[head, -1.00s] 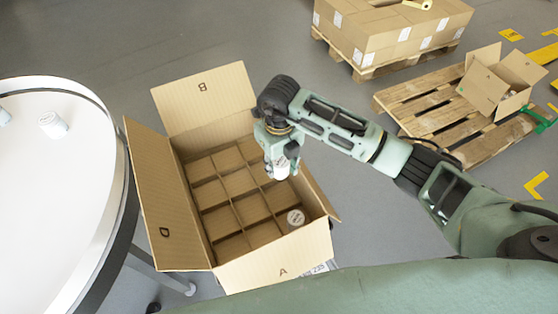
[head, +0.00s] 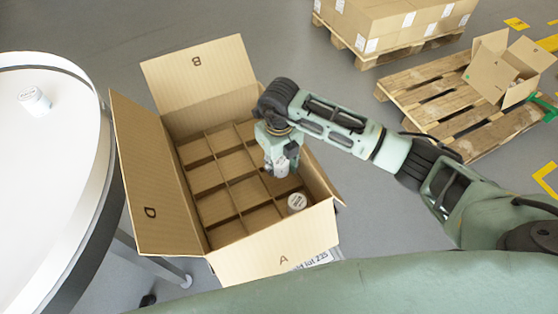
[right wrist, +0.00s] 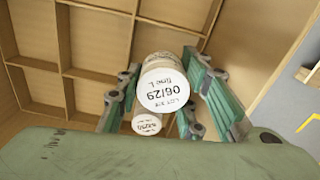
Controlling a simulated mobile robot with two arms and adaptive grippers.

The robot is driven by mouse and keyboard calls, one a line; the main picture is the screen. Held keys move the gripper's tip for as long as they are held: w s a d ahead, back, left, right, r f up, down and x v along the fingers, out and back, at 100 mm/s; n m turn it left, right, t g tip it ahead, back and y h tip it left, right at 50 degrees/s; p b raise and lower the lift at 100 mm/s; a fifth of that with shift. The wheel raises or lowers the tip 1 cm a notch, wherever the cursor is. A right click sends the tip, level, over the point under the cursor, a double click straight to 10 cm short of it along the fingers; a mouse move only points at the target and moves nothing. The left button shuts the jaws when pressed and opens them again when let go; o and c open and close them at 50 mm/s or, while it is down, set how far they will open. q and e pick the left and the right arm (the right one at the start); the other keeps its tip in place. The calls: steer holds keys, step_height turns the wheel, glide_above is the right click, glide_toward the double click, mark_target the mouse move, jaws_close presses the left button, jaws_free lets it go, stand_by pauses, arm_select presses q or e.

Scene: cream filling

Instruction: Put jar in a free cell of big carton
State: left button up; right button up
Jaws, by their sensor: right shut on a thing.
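The big carton (head: 222,266) stands open with its flaps spread, and dividers split it into several cells. One jar (head: 297,203) stands in the near right corner cell; it also shows in the right wrist view (right wrist: 147,123). My right gripper (head: 280,160) is shut on another jar (head: 281,170), white with a printed lid (right wrist: 166,85). This jar is upright over the right column of cells, just behind the placed jar. I cannot tell how far its base is inside a cell. The other cells I see look empty. My left gripper is not in view.
A round white table (head: 50,200) at the left bears a jar (head: 35,100). A wooden pallet (head: 440,105) with a small open box (head: 508,68) and a pallet of closed cartons (head: 385,28) stand at the back right. Grey floor between is clear.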

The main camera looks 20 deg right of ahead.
steer(key=shift+f+b, duration=1.85)
steer(key=shift+f, duration=0.8)
steer(key=o, duration=1.3)
steer(key=shift+c, duration=0.2)
steer(key=shift+r, duration=0.1)
step_height(320, 180, up, 12)
steer(key=shift+f, duration=0.1)
